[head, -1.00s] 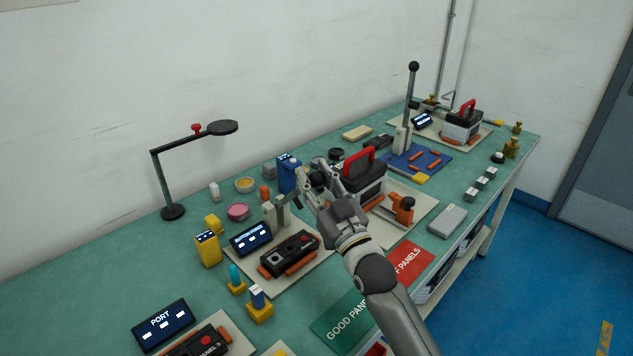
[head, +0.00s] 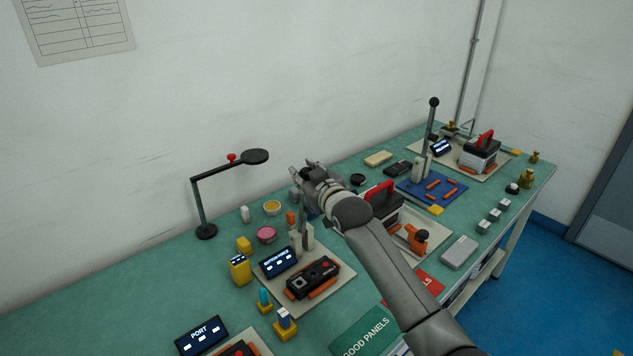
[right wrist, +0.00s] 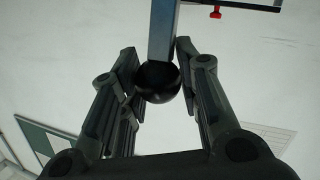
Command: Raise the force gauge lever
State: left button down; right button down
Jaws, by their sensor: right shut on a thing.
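The force gauge lever (head: 304,214) is a grey bar rising steeply from a pale bracket behind the black panel unit (head: 312,277) and its dark display (head: 278,262). My right gripper (head: 308,174) is at the lever's top, above the table, and hides its end in the head view. In the right wrist view, the lever's grey bar (right wrist: 162,35) ends in a black ball knob (right wrist: 158,83) between the fingers of my right gripper (right wrist: 157,62), which is shut on it. My left gripper is not in view.
A black stand arm with a red knob (head: 231,158) stands to the left. A black-and-white box with a red handle (head: 378,190) sits right of the lever, partly behind my arm. Farther right, another black-knobbed lever (head: 432,130) stands upright. The table's left rear is clear.

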jog(key=shift+w+a, duration=0.3)
jog(key=shift+w, duration=0.15)
jog(key=shift+w+a+r+b, duration=0.1)
jog(key=shift+w+a+b, duration=0.4)
jog(key=shift+w+a, duration=0.15)
jog(key=c, duration=1.3)
grip_release()
jog(key=shift+a, duration=0.1)
jog(key=shift+c, duration=0.2)
jog(key=shift+o, duration=1.3)
jog(key=shift+w+a+f, duration=0.1)
jog(key=shift+w+f, duration=0.05)
jog(key=shift+f, duration=0.05)
jog(key=shift+r, duration=0.1)
jog(key=v, duration=1.2)
jog(key=shift+r, duration=0.15)
